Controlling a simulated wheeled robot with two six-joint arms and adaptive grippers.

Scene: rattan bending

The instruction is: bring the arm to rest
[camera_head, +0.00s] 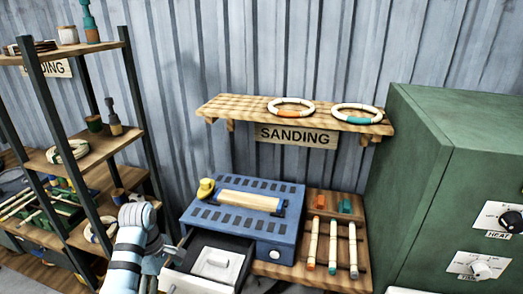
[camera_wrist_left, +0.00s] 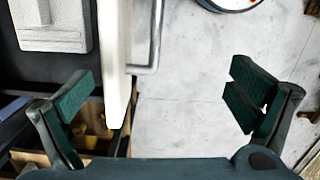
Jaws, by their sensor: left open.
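My left arm (camera_head: 132,245) comes in at the bottom left of the head view, beside the pulled-out drawer (camera_head: 182,282) of the blue machine (camera_head: 262,224). Its fingers cannot be made out there. In the left wrist view my left gripper (camera_wrist_left: 162,85) is open and empty, its two dark green fingers wide apart. The white drawer front (camera_wrist_left: 114,60) and its metal handle (camera_wrist_left: 150,45) show between and beyond the fingers; I cannot tell whether anything touches. A pale block (camera_wrist_left: 55,25) lies in the drawer. My right gripper is not in view.
A wooden shelf (camera_head: 235,105) with two rings (camera_head: 291,107) hangs above a SANDING sign (camera_head: 296,135). A rack (camera_head: 82,151) stands left, a green cabinet (camera_head: 430,180) right. Several coloured-tipped sticks (camera_head: 333,245) lie on a wooden board. Open pale floor (camera_wrist_left: 190,110) lies below the gripper.

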